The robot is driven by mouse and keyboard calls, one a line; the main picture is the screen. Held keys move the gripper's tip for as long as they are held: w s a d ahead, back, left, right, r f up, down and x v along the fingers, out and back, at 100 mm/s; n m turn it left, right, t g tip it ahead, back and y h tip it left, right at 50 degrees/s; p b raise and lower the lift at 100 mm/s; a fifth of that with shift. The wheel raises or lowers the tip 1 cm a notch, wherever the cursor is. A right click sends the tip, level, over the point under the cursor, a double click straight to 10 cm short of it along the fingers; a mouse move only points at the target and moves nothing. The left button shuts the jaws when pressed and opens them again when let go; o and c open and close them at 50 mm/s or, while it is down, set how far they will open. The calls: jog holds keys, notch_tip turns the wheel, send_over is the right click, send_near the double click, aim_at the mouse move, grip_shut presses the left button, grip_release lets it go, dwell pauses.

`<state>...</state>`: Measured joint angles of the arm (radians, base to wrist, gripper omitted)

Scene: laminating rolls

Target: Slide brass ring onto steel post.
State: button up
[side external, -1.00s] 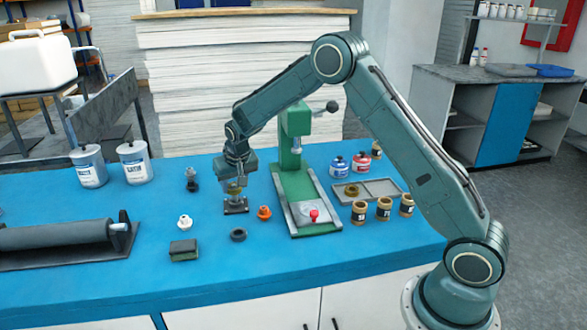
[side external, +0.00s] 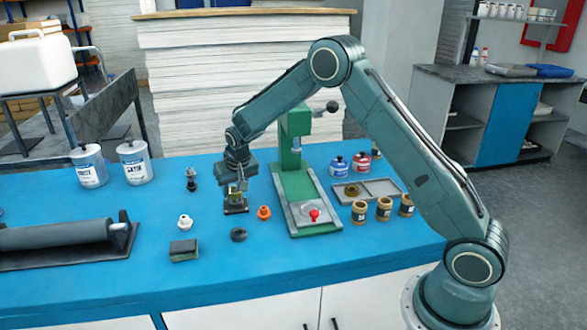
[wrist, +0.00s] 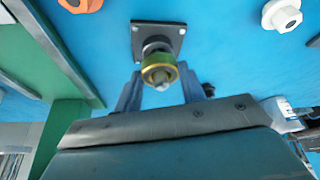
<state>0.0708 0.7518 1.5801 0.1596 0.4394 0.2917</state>
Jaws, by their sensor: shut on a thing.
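The brass ring (wrist: 159,66) is between the two fingers of my gripper (wrist: 162,92), which is shut on it. In the wrist view, the pale tip of the steel post (wrist: 161,86) shows through the ring's opening, so the ring appears to be around the post's upper part. The post's dark square base plate (wrist: 142,32) lies on the blue table beyond, with a dark collar between plate and ring. In the side view my gripper (side external: 237,190) points down just over the base plate (side external: 235,208). The exact height of the ring on the post is hard to tell.
An orange fitting (side external: 264,212) and a green press (side external: 292,180) stand just right of the post. A white fitting (side external: 185,222), a dark ring (side external: 238,235) and a dark block (side external: 183,250) lie nearby. A grey tray (side external: 380,188) with several jars around it is farther right.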

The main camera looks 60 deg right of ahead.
jog(key=o, duration=1.6)
jog(key=shift+r, duration=0.1)
jog(key=shift+r, duration=4.45)
